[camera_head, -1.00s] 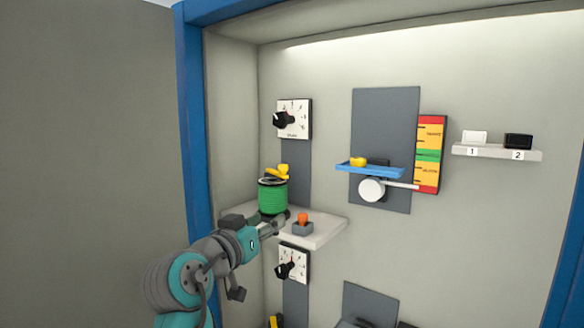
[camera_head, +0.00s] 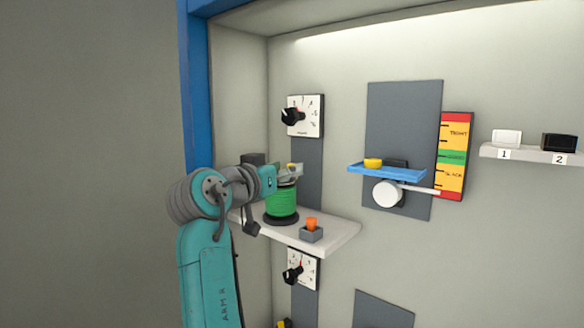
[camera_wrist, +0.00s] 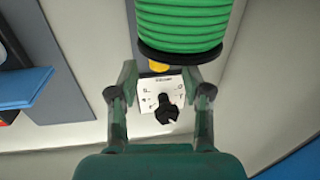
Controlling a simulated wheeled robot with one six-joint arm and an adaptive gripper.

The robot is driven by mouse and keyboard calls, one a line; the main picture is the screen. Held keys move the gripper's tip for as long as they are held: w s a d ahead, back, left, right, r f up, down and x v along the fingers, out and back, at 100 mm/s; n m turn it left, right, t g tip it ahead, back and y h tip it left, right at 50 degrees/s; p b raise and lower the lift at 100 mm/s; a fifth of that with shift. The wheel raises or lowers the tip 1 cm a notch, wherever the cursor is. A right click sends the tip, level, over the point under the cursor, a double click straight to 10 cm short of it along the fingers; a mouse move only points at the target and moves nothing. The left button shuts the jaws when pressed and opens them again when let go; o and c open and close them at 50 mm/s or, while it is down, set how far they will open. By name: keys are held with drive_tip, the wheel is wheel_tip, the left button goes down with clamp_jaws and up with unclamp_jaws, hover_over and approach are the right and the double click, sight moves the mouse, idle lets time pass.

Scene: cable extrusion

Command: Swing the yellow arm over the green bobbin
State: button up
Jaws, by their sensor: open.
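The green bobbin (camera_head: 282,201) stands upright on a dark base on the white shelf in the head view. It also fills the top of the wrist view (camera_wrist: 185,25). Only a small piece of the yellow arm (camera_head: 292,166) shows above the bobbin in the head view, mostly hidden by my gripper (camera_head: 292,171). In the wrist view a bit of the yellow arm (camera_wrist: 158,66) shows past the bobbin's dark rim, between my fingers. My gripper (camera_wrist: 160,82) is open and empty, level with the bobbin's top.
The white shelf (camera_head: 338,235) also carries an orange switch (camera_head: 311,226) on a grey box. An upper dial (camera_head: 306,115) and lower dial (camera_head: 303,268) flank the shelf. A blue tray (camera_head: 390,174) and a tension scale (camera_head: 455,157) are to the right.

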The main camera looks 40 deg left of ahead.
drive_tip(key=shift+w+a, duration=0.1)
drive_tip(key=shift+w, duration=1.65)
clamp_jaws()
